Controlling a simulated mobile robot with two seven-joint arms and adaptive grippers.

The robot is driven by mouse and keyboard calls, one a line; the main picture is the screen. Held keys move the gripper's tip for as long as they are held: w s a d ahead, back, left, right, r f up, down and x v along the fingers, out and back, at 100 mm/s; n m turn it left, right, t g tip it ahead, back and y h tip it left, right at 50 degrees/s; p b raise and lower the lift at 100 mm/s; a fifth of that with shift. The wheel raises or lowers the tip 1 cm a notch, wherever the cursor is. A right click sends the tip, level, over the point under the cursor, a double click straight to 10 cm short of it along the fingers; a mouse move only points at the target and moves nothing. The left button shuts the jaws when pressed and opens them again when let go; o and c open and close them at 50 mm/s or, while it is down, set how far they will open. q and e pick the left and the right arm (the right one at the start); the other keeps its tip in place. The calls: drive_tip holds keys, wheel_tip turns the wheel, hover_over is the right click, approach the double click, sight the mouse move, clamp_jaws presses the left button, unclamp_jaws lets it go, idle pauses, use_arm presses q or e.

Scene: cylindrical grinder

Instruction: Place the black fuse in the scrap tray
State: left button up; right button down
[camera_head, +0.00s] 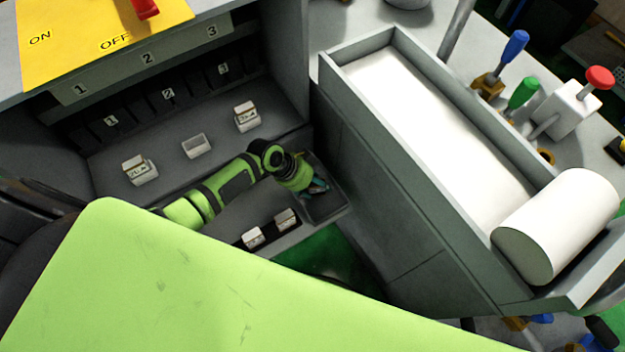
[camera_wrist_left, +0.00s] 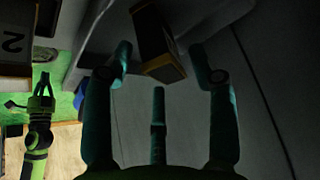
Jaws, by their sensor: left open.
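My left gripper (camera_head: 318,186) reaches over the small dark scrap tray (camera_head: 326,208) at the right end of the cabinet shelf. In the left wrist view its fingers (camera_wrist_left: 160,75) are spread open. A dark box-shaped piece with a yellowish edge, which looks like the black fuse (camera_wrist_left: 155,35), lies between or just beyond the fingertips. I cannot tell whether it touches the tray. In the head view the gripper hides it. A green-and-black arm with a small gripper (camera_wrist_left: 42,82), likely my right one, shows at the left of the wrist view; its jaws are too small to read.
White fuses stand on the shelf at left (camera_head: 140,170) and right (camera_head: 247,117), with an empty white holder (camera_head: 197,146) between. Two more fuses (camera_head: 253,237) (camera_head: 286,219) sit in a dark rack at the front edge. A grey cabinet wall (camera_head: 380,200) rises right of the tray.

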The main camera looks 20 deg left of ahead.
use_arm(q)
drive_tip(key=shift+r, duration=0.3)
drive_tip(key=p+v, duration=0.2)
drive_tip(key=v, duration=0.9)
drive_tip(key=shift+a+r, duration=0.2)
drive_tip(key=shift+r, duration=0.1)
drive_tip(key=shift+s, duration=0.2)
